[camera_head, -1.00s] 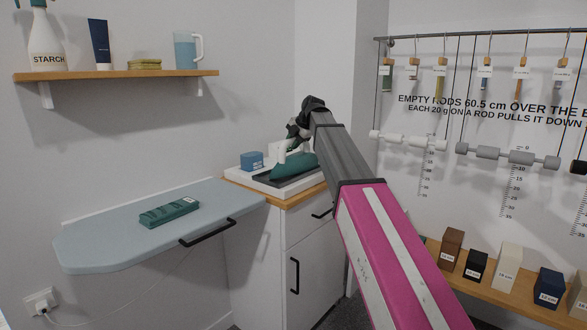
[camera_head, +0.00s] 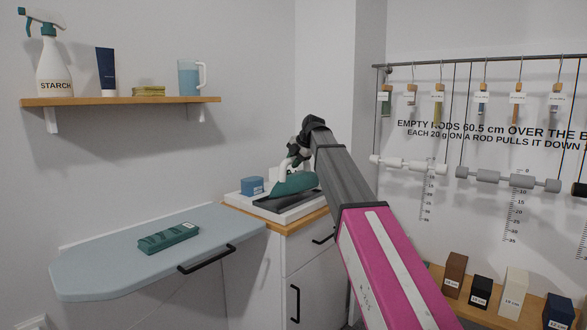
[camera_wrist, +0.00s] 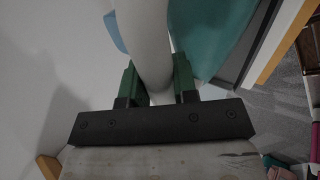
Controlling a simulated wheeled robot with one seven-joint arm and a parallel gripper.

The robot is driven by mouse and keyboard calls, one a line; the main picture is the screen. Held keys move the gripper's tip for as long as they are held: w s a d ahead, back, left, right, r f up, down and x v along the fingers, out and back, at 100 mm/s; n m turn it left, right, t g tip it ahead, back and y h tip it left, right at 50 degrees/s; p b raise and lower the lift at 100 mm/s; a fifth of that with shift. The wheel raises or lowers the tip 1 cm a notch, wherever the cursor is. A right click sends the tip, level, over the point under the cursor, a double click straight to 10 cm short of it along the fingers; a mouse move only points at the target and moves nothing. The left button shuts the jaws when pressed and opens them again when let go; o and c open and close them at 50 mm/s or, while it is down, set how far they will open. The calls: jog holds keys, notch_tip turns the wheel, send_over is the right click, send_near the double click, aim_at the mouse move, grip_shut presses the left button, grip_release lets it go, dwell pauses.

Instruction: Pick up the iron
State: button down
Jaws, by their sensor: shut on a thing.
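The iron (camera_head: 297,184), with a teal body and a pale handle, is just above the dark pad (camera_head: 268,203) of a white tray on the cabinet. My gripper (camera_head: 296,158) is at its handle. In the wrist view, the two green-padded fingers of my gripper (camera_wrist: 156,78) are on either side of the white handle (camera_wrist: 149,40), shut on it. The teal body (camera_wrist: 213,35) shows to the right of the fingers. My arm hides part of the iron's right end in the head view.
A blue block (camera_head: 252,186) sits on the tray's left side. A fold-down ironing board (camera_head: 90,270) holds a green item (camera_head: 168,238). A shelf (camera_head: 130,101) hangs above. Hanging rods (camera_head: 510,180) and several labelled blocks stand at right.

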jog(key=shift+r, duration=0.85)
jog(key=s+a+r, duration=0.6)
jog(key=s+a, duration=0.1)
jog(key=a, duration=0.2)
jog(key=shift+a+r, duration=0.15)
jog(key=shift+r, duration=0.25)
jog(key=c, duration=1.7)
grip_release()
jog(key=shift+c, duration=0.2)
grip_shut()
